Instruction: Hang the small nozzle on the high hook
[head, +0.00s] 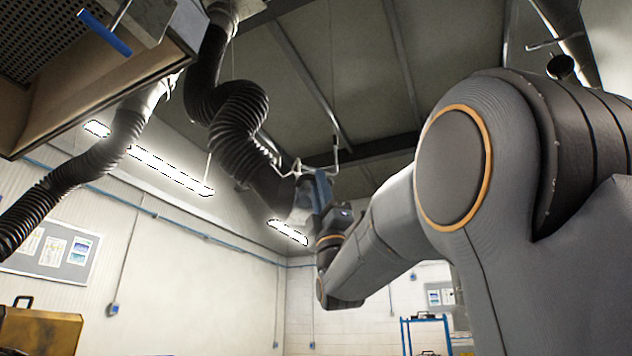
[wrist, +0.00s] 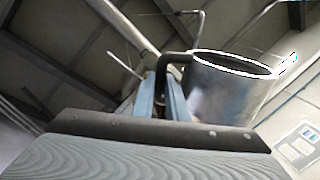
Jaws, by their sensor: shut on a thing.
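My gripper (wrist: 165,98) has blue fingers shut on the handle. In the head view my gripper (head: 322,190) is raised, with the nozzle (head: 303,199) just left of it, at the lower end of a black corrugated hose (head: 240,118). A thin hook (head: 336,150) on a hanging rod shows just above my gripper; whether it touches anything, I cannot tell. The nozzle's far side is hidden.
A second hose (head: 65,187) hangs at the left. A perforated hood (head: 90,100) with a blue-handled bar (head: 104,32) juts in at the upper left. A bent bar and pipe (head: 560,62) show at the upper right. A blue rack (head: 427,325) stands below.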

